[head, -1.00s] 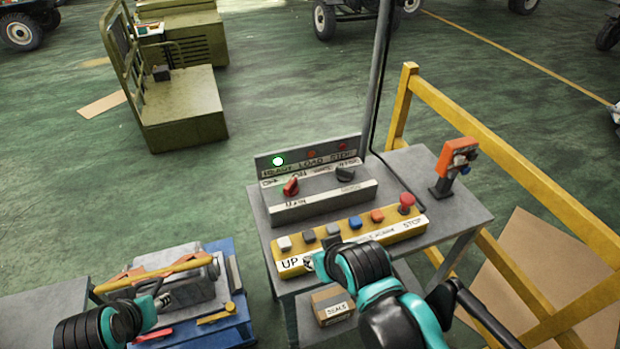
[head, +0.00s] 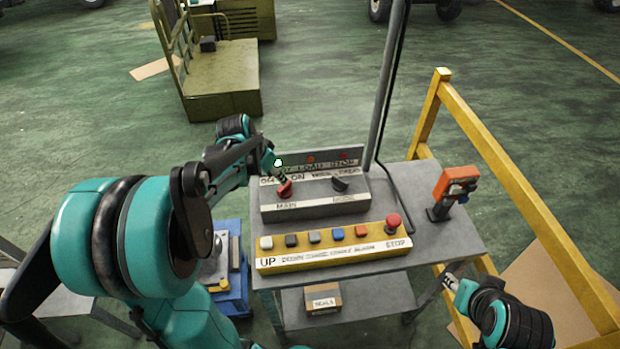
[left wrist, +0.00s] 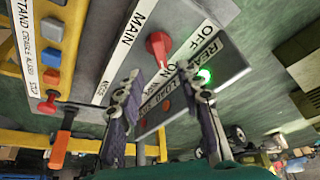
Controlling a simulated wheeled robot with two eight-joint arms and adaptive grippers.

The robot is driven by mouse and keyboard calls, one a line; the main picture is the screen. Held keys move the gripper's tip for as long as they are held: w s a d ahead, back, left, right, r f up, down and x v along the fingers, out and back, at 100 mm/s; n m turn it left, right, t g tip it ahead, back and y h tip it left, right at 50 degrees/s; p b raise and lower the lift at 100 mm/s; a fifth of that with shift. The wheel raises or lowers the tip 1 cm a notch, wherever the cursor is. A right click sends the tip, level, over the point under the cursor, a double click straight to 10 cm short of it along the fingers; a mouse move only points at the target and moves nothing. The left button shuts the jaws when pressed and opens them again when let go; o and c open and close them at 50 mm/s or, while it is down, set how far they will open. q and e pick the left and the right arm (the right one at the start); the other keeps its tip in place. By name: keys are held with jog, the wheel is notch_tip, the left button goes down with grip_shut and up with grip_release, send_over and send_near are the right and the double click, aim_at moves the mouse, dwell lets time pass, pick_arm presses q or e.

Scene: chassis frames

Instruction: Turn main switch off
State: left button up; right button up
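The main switch is a red rotary knob (head: 286,189) above the MAIN label on the grey switch box (head: 310,207). In the left wrist view the red knob (left wrist: 158,46) appears to point toward the ON label. The green lamp (head: 278,162) is lit, also in the left wrist view (left wrist: 205,75). My left gripper (head: 281,178) is at the knob; in the left wrist view its two fingers (left wrist: 160,80) are spread, with the knob between and just beyond the tips. My right gripper (head: 449,282) is right of the cart, away from the switch; its finger opening is unclear.
A black knob (head: 347,183) sits right of the red one. A yellow button box (head: 330,248) with several buttons and a red stop button (head: 393,221) lies in front. A grey pole (head: 388,90) rises behind. A yellow railing (head: 510,185) stands at the right.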

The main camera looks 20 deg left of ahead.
aim_at(285, 189)
pick_arm(q)
jog(key=b+x, duration=0.1)
jog(key=x, duration=0.6)
jog(key=shift+w+f+b, duration=0.2)
jog(key=shift+f+b, duration=0.15)
jog(key=shift+b, duration=0.05)
grip_shut()
